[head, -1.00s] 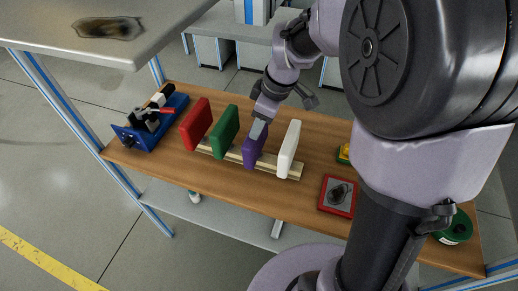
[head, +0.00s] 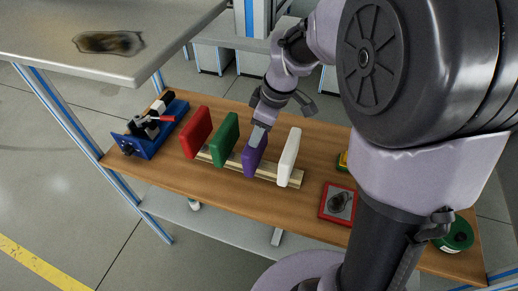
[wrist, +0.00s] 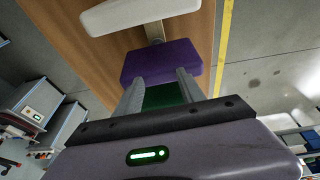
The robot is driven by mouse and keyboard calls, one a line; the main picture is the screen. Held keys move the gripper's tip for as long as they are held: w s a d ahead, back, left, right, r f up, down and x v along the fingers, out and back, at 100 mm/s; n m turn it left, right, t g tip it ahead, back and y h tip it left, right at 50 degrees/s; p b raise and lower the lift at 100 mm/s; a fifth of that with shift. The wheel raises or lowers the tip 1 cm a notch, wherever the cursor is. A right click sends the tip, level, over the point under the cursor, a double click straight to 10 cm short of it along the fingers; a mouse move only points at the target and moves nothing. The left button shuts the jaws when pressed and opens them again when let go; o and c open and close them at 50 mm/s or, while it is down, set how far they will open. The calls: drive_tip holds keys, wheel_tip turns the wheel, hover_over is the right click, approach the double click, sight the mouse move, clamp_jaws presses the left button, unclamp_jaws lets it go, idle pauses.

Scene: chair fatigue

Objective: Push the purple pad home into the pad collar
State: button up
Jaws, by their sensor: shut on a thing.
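The purple pad (head: 254,161) stands upright in a pale slotted wooden rack (head: 266,170) on the brown bench, between a green pad (head: 225,139) and a white pad (head: 289,157). My gripper (head: 258,136) reaches down from above and is shut on the purple pad's upper part. In the wrist view my two grey fingers (wrist: 160,92) meet the near edge of the purple pad (wrist: 162,60), with the green pad (wrist: 164,95) showing between them. I cannot tell which part is the pad collar.
A red pad (head: 196,132) stands left of the green pad. A blue fixture (head: 150,130) with black and white parts sits at the bench's left end. A red-framed block (head: 337,203) lies to the right. A grey shelf (head: 165,40) overhangs at upper left.

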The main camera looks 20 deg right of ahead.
drive_tip(key=shift+w+a+f+g+p, duration=0.25)
drive_tip(key=shift+g+p, duration=0.15)
drive_tip(key=shift+p, duration=0.6)
drive_tip(key=shift+c, duration=0.2)
drive_tip(key=shift+d+r, duration=0.1)
drive_tip(key=shift+r, duration=0.05)
clamp_jaws()
drive_tip(key=r+p, duration=0.3)
drive_tip(key=shift+w+a+r, duration=0.2)
drive_tip(key=shift+w+r, duration=0.05)
drive_tip(key=shift+r, duration=0.1)
drive_tip(key=shift+d+r+p, duration=0.1)
drive_tip(key=shift+r+p, duration=0.15)
drive_tip(key=shift+p, duration=0.1)
drive_tip(key=shift+o, duration=1.5)
unclamp_jaws()
